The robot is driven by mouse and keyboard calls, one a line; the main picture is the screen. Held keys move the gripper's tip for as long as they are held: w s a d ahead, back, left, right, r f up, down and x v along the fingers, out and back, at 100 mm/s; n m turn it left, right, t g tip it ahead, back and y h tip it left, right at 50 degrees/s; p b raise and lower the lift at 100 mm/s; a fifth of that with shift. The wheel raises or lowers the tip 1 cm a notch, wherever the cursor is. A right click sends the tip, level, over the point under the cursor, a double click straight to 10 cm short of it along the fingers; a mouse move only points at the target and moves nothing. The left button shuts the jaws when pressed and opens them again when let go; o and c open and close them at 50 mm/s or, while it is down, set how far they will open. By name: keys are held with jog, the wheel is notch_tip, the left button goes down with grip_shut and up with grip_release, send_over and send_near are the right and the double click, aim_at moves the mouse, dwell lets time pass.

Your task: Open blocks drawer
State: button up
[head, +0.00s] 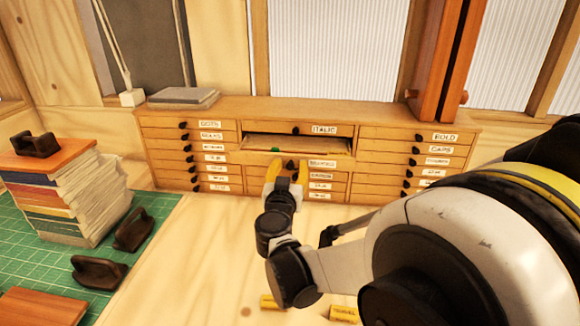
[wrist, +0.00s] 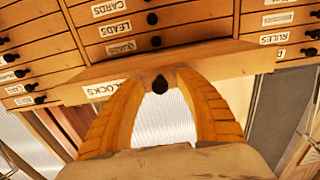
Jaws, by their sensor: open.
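The blocks drawer (head: 326,152) is in the middle column of the wooden cabinet, below the drawer labelled ITALIC. It stands partly pulled out, and its inside shows from above with a small green item. In the wrist view its front (wrist: 225,68) juts out from the drawers around it, and its label is partly hidden by a finger. Its dark knob (wrist: 160,84) sits between the two yellow fingers of my gripper (wrist: 160,80). The fingers are spread, with gaps beside the knob. In the head view my gripper (head: 287,172) is at the drawer front, hiding part of it.
The cabinet (head: 260,108) has side columns of shut drawers with dark knobs. A stack of papers and books (head: 70,200) stands at left on a green mat (head: 165,205), near dark handled tools (head: 133,230). Yellow blocks (head: 344,314) lie in front. The wooden tabletop before the cabinet is mostly clear.

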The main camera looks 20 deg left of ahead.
jog(key=v, duration=1.2)
jog(key=w+d+r+n+g+y+b, duration=0.1)
jog(key=d+r+n+y, duration=0.25)
jog(key=d+r, duration=0.7)
jog(key=s+d+f+m+g+h, duration=0.2)
jog(key=s+d+f, duration=0.4)
jog(key=d, duration=0.4)
jog(key=s+d+f+m+g+h+b, duration=0.1)
jog(key=s+d+f+m+g+h, duration=0.1)
jog(key=s+d+f, duration=0.4)
jog(key=s+d+f+m+g+h, duration=0.2)
jog(key=s+d+f+g+h, duration=0.2)
jog(key=d, duration=1.1)
notch_tip(320, 180, down, 2)
jog(key=shift+s+f+g+b, duration=0.2)
jog(key=shift+s+g+b, duration=0.1)
jog(key=shift+s+g, duration=0.55)
jog(key=shift+s+a+t, duration=0.1)
jog(key=shift+t, duration=0.15)
